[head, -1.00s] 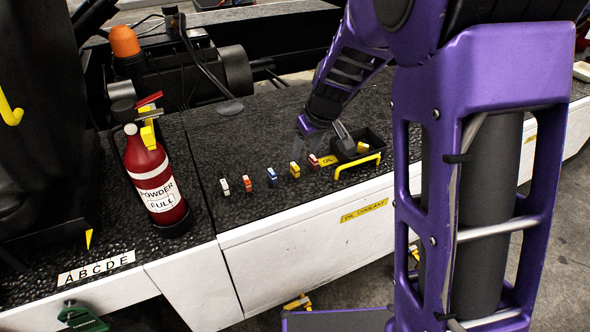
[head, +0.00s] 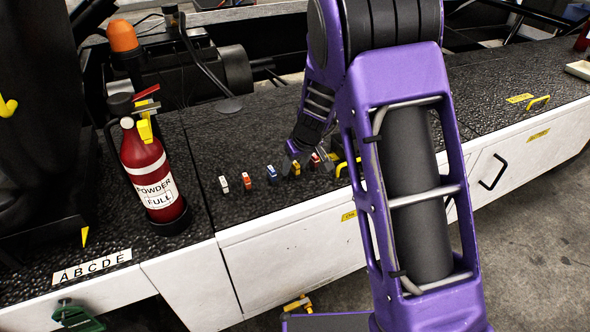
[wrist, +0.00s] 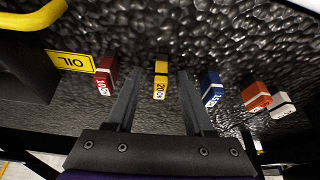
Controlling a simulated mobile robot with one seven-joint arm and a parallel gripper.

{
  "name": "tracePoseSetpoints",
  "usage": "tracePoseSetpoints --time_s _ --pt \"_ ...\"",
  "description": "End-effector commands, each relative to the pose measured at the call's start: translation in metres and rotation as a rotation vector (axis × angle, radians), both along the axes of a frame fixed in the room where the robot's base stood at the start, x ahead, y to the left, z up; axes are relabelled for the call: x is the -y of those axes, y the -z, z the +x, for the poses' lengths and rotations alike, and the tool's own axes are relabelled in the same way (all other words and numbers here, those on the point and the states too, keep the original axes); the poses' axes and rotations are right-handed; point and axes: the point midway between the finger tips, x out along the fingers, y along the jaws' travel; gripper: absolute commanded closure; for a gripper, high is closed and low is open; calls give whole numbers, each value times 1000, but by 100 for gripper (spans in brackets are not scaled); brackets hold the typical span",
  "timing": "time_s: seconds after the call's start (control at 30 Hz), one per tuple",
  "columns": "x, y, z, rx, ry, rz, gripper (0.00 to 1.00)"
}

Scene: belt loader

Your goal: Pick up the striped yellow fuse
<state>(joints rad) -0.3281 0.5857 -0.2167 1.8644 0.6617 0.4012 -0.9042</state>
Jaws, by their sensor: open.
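The striped yellow fuse (head: 296,170) stands in a row of small fuses on the black textured deck. In the wrist view the yellow fuse (wrist: 161,70) has a dark band and a white label reading 20. My gripper (head: 309,163) is low over the row, around the yellow fuse's place. In the wrist view my gripper (wrist: 157,84) is open, with one finger on each side of the yellow fuse and visible gaps to both. I cannot tell how far the fingertips are above the deck.
A red fuse (wrist: 106,79) and a blue fuse (wrist: 211,88) stand just outside the fingers. Orange (wrist: 256,96) and white (wrist: 282,104) fuses stand farther right. A yellow handle (wrist: 38,17) and OIL label (wrist: 71,62) are left. A fire extinguisher (head: 152,175) stands left on the deck.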

Motion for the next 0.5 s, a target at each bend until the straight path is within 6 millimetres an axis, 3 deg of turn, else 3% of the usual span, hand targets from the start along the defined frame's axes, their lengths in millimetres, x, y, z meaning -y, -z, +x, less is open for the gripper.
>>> tracePoseSetpoints --time_s 0.1,0.4,0.5 --pt "0 -1 0 0 0 0 48" --pt "0 -1 0 0 0 0 100" --pt "0 -1 0 0 0 0 100"
